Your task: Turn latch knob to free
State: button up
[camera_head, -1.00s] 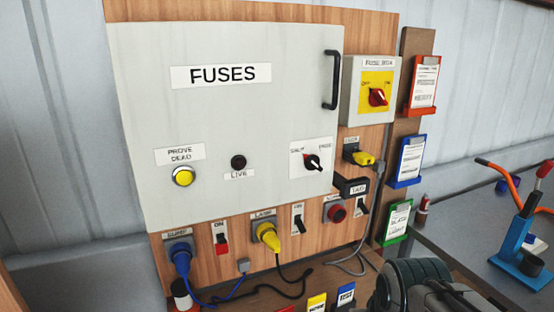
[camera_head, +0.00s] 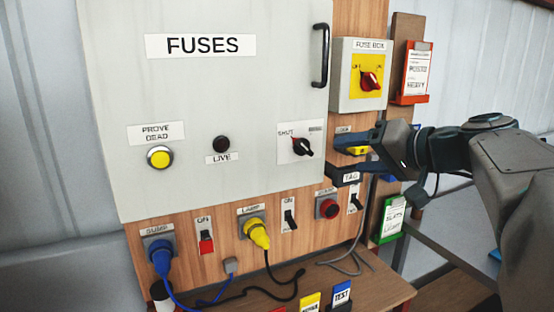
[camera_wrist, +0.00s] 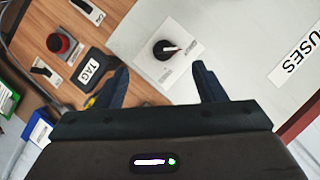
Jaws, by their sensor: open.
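The latch knob (camera_head: 303,147) is a black round knob with a pale pointer on a white plate, low on the right side of the grey FUSES door (camera_head: 180,90). The plate's left word reads SHUT; its right label is unclear. In the wrist view the knob (camera_wrist: 165,48) lies beyond and between the fingertips, apart from them. My gripper (camera_wrist: 160,80) is open and empty, its two dark fingers spread. In the head view my gripper (camera_head: 350,155) is right of the knob, its fingers pointing left, partly in front of the yellow lock piece.
The fuse box (camera_head: 365,78) with a red switch is above my gripper. The black TAG holder (camera_head: 350,178) is just below it. A black door handle (camera_head: 321,55) stands out above the knob. Blue (camera_head: 160,258) and yellow (camera_head: 259,235) plugs with cables sit lower left.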

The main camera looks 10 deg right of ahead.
aim_at(308, 149)
jog(key=shift+t, duration=0.3)
jog(key=p+x, duration=0.1)
jog(key=x, duration=0.3)
jog(key=r+x, duration=0.1)
jog(key=x, duration=0.3)
jog(key=p+x, duration=0.1)
jog(key=x, duration=0.4)
jog(key=shift+w+d+r+p, duration=0.15)
jog(key=shift+w+p, duration=0.15)
jog(key=shift+w, duration=0.2)
jog(key=c, duration=0.9)
